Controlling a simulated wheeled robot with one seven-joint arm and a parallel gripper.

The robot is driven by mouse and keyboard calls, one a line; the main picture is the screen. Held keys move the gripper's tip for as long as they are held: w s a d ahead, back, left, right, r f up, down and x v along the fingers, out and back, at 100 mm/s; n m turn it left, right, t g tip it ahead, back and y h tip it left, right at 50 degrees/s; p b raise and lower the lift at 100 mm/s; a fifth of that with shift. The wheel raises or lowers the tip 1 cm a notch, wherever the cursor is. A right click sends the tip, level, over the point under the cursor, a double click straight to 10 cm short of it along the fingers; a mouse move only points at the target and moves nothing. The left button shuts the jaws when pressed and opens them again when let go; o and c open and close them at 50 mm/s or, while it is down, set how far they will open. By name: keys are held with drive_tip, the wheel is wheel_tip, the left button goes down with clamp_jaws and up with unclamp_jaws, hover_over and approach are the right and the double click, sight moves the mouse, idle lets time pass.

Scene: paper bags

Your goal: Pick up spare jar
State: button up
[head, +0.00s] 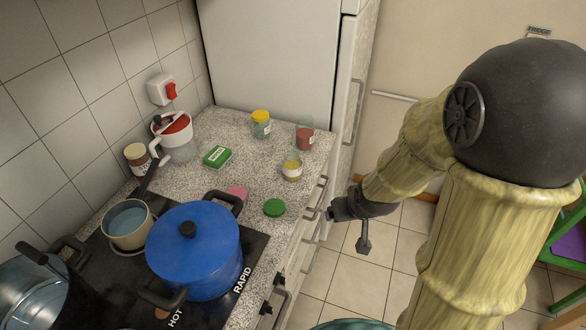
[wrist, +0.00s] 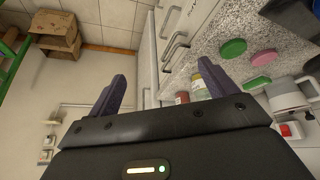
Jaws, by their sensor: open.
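I cannot tell which jar is the spare one. On the speckled counter, a yellow-lidded clear jar (head: 261,128) stands at the back. My gripper (head: 348,230) hangs right of the counter, apart from the jars. Its fingers (wrist: 157,90) are spread and empty.
A green lid (head: 274,207) and pink lid (head: 237,193) lie near a green box (head: 217,156). A blue pot (head: 195,250) and other pans fill the stove. A blender-like appliance (head: 177,138) stands by the wall.

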drive_tip(key=w+a+f+n+t+y, duration=0.1)
drive_tip(key=w+a+f+n+t, duration=0.15)
drive_tip(key=w, duration=0.45)
drive_tip(key=t+y, duration=0.4)
drive_tip(key=t, duration=0.1)
approach(296, 167)
drive_tip(key=shift+s+d+r+g+b, duration=0.15)
drive_tip(key=shift+s+d+r+b, duration=0.15)
drive_tip(key=shift+s+r, duration=0.3)
drive_tip(key=shift+s+d+r+g+b, duration=0.15)
drive_tip(key=shift+s+d+r, duration=0.2)
drive_tip(key=shift+s, duration=0.4)
drive_tip(key=p+x, duration=0.3)
drive_tip(key=x, duration=0.8)
drive_tip(key=shift+w+f, duration=0.1)
drive_tip(key=shift+w, duration=0.15)
drive_tip(key=shift+w+a+f, duration=0.15)
drive_tip(key=shift+w+f, duration=0.1)
drive_tip(key=shift+w, duration=0.1)
drive_tip(key=shift+p, duration=0.35)
